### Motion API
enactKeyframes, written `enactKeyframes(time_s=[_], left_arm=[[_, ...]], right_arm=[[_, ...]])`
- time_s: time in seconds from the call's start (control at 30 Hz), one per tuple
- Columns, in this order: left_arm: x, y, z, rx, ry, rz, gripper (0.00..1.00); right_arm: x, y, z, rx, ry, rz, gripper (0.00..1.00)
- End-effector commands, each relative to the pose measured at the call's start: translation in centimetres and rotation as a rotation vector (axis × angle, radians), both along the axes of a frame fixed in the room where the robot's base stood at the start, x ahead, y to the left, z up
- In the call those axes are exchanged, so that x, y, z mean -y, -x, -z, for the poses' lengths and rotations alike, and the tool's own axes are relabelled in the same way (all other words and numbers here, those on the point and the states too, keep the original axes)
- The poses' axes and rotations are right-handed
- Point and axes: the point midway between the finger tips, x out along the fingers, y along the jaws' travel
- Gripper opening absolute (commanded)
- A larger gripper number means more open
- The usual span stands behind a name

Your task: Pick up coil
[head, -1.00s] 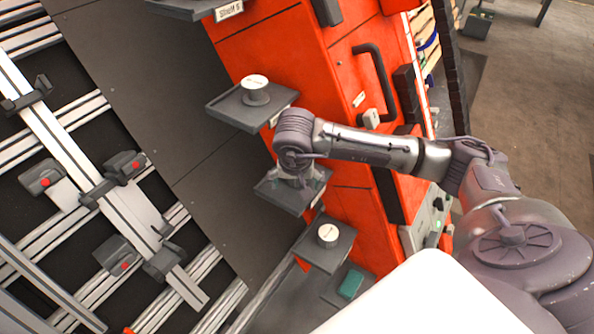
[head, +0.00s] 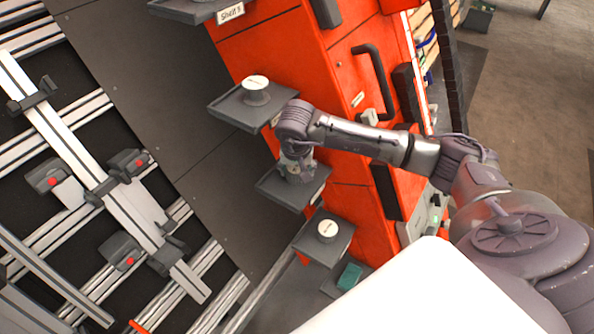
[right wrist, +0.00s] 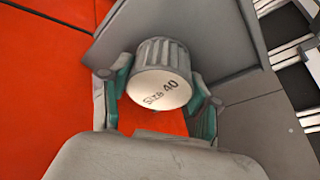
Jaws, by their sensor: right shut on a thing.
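The coil (right wrist: 160,78) is a grey ribbed cylinder with a white face reading "Size 40" in the right wrist view. My right gripper (right wrist: 162,103) has its teal-padded fingers on both sides of it and is shut on it. The coil is at a grey shelf plate (right wrist: 215,40); I cannot tell whether it still touches the plate. In the head view my right gripper (head: 297,168) is over the middle small shelf (head: 275,189), and my own arm hides most of the coil. My left gripper is not in view.
Similar white-topped coils sit on the shelf above (head: 255,90) and the shelf below (head: 327,231). The orange cabinet (head: 290,60) with a black handle (head: 372,80) stands beside my arm. A rail frame (head: 85,170) fills the left. A green block (head: 349,276) lies low.

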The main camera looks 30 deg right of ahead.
Motion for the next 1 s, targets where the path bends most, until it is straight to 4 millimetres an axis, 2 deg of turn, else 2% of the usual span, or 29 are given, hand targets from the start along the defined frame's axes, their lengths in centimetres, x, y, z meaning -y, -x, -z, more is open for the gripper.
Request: enactKeyframes(time_s=[0.03, 0.1, 0.13, 0.47, 0.63, 0.73, 1.0], left_arm=[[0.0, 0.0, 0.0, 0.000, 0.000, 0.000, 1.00], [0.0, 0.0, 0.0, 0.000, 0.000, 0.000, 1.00], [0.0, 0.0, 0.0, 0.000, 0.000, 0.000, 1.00], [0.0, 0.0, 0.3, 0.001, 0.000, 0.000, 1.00], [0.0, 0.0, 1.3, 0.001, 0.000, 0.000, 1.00], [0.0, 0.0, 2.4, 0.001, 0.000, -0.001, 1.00], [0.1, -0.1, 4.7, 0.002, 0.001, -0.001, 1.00]], right_arm=[[0.0, 0.0, 0.0, 0.000, 0.000, 0.000, 0.28], [0.0, 0.0, 0.0, 0.000, 0.000, 0.000, 0.16], [0.0, 0.0, -0.1, 0.002, 0.000, 0.001, 0.14], [0.0, -0.1, -0.4, 0.003, -0.001, 0.000, 0.13], [0.0, -0.2, -2.1, 0.007, 0.000, 0.000, 0.13], [0.0, -0.2, -3.9, 0.010, 0.001, 0.000, 0.13], [3.3, 5.3, -7.4, 0.006, 0.004, 0.003, 0.13]])
